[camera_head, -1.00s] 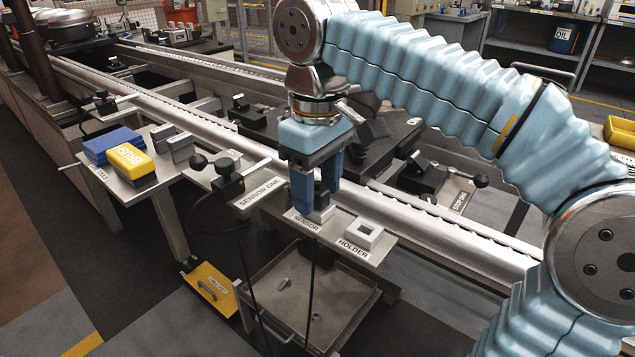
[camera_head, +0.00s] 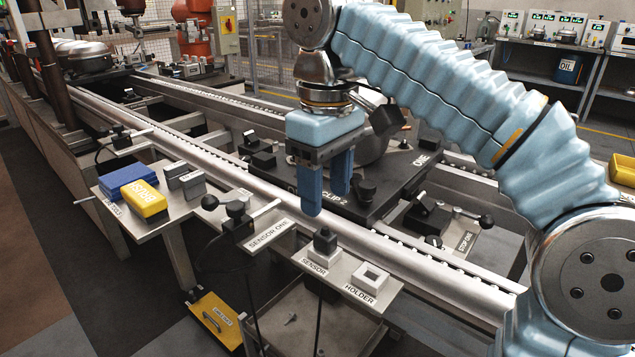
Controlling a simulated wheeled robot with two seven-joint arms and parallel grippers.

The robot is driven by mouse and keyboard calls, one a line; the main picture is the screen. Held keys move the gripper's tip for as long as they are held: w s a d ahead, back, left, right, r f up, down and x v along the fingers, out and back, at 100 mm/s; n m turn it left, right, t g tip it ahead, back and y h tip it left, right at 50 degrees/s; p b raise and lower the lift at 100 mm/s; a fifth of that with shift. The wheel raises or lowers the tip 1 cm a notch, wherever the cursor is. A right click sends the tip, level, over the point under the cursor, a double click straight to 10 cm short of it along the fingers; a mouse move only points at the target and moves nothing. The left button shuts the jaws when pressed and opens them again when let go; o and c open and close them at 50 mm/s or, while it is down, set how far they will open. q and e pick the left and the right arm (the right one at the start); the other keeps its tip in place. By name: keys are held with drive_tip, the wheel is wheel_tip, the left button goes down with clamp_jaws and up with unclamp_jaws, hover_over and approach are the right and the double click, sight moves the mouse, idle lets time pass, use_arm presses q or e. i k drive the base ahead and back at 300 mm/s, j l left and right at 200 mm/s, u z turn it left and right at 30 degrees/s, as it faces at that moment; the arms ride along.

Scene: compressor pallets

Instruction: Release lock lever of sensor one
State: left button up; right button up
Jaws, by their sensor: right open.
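Sensor one is a black clamp-like unit (camera_head: 238,222) beside the plate labelled SENSOR ONE (camera_head: 268,236), at the rail's near side. A lever with a black ball knob (camera_head: 210,202) points left from it, and a pale rod runs up to the right. My right gripper (camera_head: 327,202) is open and empty, pointing down, to the right of sensor one and above the rail. A black sensor block (camera_head: 325,242) stands in the white seat labelled SENSOR, below the gripper and apart from it. My left gripper is out of view.
An empty white holder (camera_head: 368,279) sits right of the sensor block. A side shelf (camera_head: 172,219) at left carries blue and yellow blocks. A dark pallet (camera_head: 385,190) with a metal part lies behind the gripper. A tray (camera_head: 280,305) hangs below.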

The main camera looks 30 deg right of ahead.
sight(209, 202)
drive_tip(key=k+j, duration=0.8)
drive_tip(key=k, duration=0.05)
